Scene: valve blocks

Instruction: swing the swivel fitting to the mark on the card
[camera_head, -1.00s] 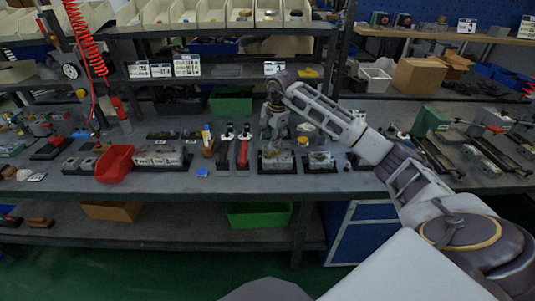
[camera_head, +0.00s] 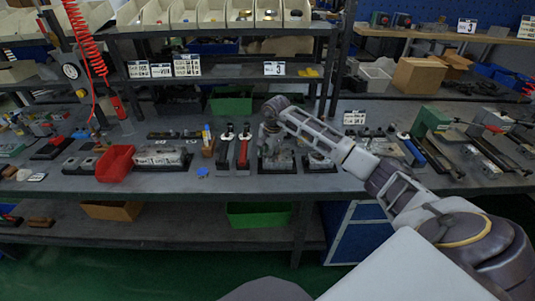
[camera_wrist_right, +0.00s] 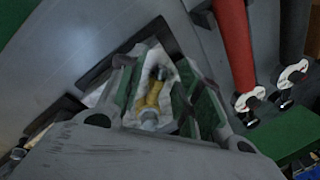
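A brass-yellow fitting (camera_wrist_right: 150,97), seemingly the swivel fitting, shows between my right gripper's green-padded fingers in the right wrist view. My right gripper (camera_wrist_right: 157,100) is open around it, with gaps beside the fitting; contact is not clear. In the head view my right gripper (camera_head: 268,140) points down over a grey valve block (camera_head: 277,161) on a dark base, and hides the fitting there. The mark on the card cannot be made out in either view. My left gripper is not in view.
Black- and red-handled tools (camera_head: 243,150) stand just left of the block. Another valve block (camera_head: 318,161) is close on its right. A red bin (camera_head: 114,164) is farther left. A printed card (camera_head: 355,118) stands behind the arm. The bench's front strip is mostly clear.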

